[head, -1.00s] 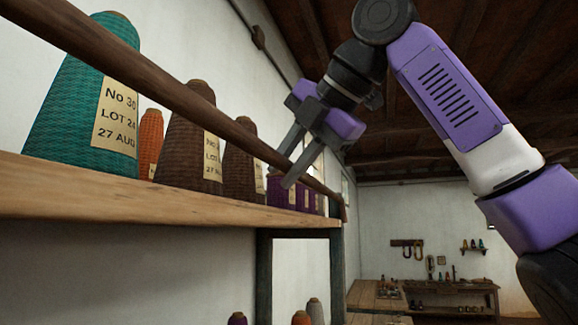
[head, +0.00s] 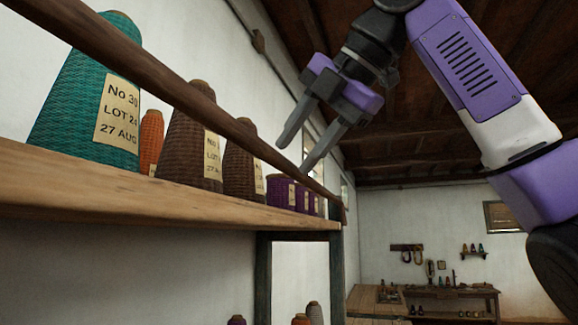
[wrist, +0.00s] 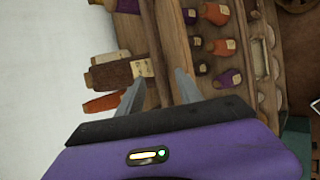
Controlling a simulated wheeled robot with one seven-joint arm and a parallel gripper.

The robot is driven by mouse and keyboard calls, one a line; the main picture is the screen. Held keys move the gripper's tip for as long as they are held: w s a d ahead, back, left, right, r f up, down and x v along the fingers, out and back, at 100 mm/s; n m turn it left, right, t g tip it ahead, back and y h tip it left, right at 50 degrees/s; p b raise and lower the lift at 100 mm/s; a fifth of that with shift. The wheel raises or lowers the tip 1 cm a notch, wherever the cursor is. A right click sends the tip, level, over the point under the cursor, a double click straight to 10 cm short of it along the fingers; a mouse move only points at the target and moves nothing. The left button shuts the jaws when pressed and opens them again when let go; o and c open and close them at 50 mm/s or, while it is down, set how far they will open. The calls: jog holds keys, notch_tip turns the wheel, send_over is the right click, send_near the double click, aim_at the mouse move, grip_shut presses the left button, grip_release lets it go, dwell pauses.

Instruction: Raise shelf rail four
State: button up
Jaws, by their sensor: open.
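A round dark wooden rail (head: 185,100) runs along the front of a wooden shelf (head: 90,195), from the upper left to a post at the shelf's far end. It stands above the shelf board, in front of the cones. No number shows on it. My gripper (head: 294,160) is open and empty, with its fingertips close above the far part of the rail. Whether they touch it cannot be told. In the wrist view, the rail (wrist: 151,40) passes between the two open fingers (wrist: 160,78).
On the shelf stand a teal labelled cone (head: 85,90), an orange cone (head: 151,140), brown cones (head: 190,140) and purple ones (head: 281,190). More cones sit lower down. A white wall (head: 215,50) is behind the shelf. A workbench (head: 455,298) stands at the far wall.

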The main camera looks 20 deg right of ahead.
jog(key=shift+v, duration=1.7)
